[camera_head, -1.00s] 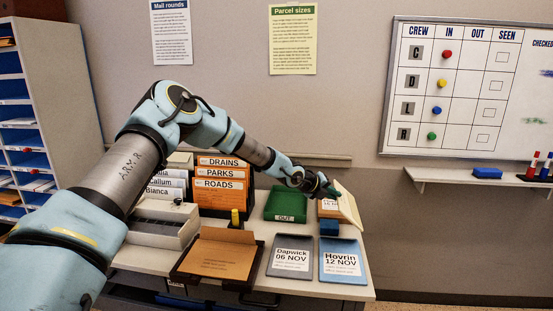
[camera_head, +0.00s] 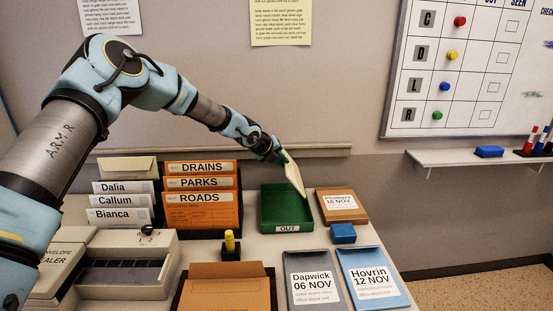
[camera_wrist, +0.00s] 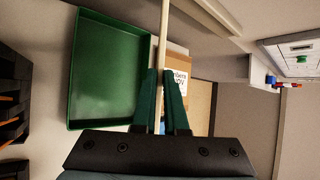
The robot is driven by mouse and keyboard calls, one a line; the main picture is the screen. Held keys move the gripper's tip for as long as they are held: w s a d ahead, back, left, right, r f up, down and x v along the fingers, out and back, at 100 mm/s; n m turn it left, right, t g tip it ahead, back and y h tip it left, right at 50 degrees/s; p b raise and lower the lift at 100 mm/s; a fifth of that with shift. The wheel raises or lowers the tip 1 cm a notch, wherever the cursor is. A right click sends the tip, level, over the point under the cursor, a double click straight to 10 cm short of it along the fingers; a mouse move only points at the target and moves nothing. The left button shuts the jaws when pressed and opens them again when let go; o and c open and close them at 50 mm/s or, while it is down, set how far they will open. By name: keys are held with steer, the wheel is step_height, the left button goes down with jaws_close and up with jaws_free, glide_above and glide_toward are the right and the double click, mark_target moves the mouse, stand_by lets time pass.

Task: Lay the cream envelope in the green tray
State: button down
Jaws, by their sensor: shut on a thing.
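My gripper (camera_head: 282,157) is shut on the cream envelope (camera_head: 293,177), which hangs down tilted from the fingertips. In the head view the envelope is at the right part of the green tray (camera_head: 268,193), marked OUT, in front of its inside. In the wrist view the envelope (camera_wrist: 164,40) shows edge-on between the fingers of my gripper (camera_wrist: 163,95). There the green tray (camera_wrist: 108,70) lies to the left of the envelope and looks empty. I cannot tell whether the envelope's lower edge touches the tray.
Right of the tray lies a brown Plumbery packet (camera_head: 342,205), with a blue block (camera_head: 343,233) in front. Grey Dapwick (camera_head: 315,280) and blue Hovrin (camera_head: 373,277) folders lie nearer. Orange files (camera_head: 202,197) stand left of the tray. A yellow-topped stamp (camera_head: 230,243) stands in front.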

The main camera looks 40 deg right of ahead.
step_height(320, 180, down, 12)
steer(key=b, duration=0.8)
stand_by(0.6)
steer(key=c, duration=0.9)
jaws_free()
steer(key=b+v, duration=0.2)
steer(key=v, duration=0.8)
steer(key=shift+s+a+r, duration=0.1)
steer(key=shift+a+r, duration=0.1)
steer(key=shift+a, duration=0.1)
